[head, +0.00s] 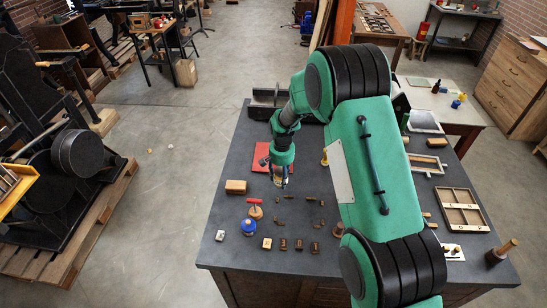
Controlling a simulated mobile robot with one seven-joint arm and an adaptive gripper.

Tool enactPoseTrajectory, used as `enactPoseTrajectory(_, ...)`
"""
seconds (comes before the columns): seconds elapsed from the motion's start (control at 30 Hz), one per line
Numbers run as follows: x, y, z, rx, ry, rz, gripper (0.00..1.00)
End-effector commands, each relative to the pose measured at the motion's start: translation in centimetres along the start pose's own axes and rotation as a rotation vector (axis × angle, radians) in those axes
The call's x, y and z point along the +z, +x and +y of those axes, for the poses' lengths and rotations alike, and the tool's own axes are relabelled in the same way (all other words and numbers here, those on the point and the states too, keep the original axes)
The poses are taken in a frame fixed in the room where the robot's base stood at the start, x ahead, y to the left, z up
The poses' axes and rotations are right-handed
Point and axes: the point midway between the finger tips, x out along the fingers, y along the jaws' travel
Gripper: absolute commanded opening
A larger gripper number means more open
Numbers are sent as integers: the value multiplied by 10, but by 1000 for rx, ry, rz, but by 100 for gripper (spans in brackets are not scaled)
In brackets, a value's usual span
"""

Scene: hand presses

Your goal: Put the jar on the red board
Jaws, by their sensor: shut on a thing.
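The red board (260,163) lies flat on the dark table, left of my wrist; my gripper and wrist cover part of its right side. My gripper (281,176) points down just at the board's right edge. It is shut on a small pale, yellowish thing, which looks like the jar (277,181). The fingers hide part of it. I cannot tell whether the jar touches the table or hangs a little above it.
The dark table (225,265) also carries a wooden block (236,187), a blue-topped item (249,227), a red-handled stamp (255,208) and several small type blocks in front of my gripper. A divided wooden tray (461,209) lies at the right, beyond my arm.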

Motion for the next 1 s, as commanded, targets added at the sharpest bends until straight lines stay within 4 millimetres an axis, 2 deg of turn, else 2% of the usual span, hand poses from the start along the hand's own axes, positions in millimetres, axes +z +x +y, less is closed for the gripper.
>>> enactPoseTrajectory(0.57,-7,-1,-5,-1,0,2,13)
enactPoseTrajectory(1.0,-51,5,-28,-1,0,2,13)
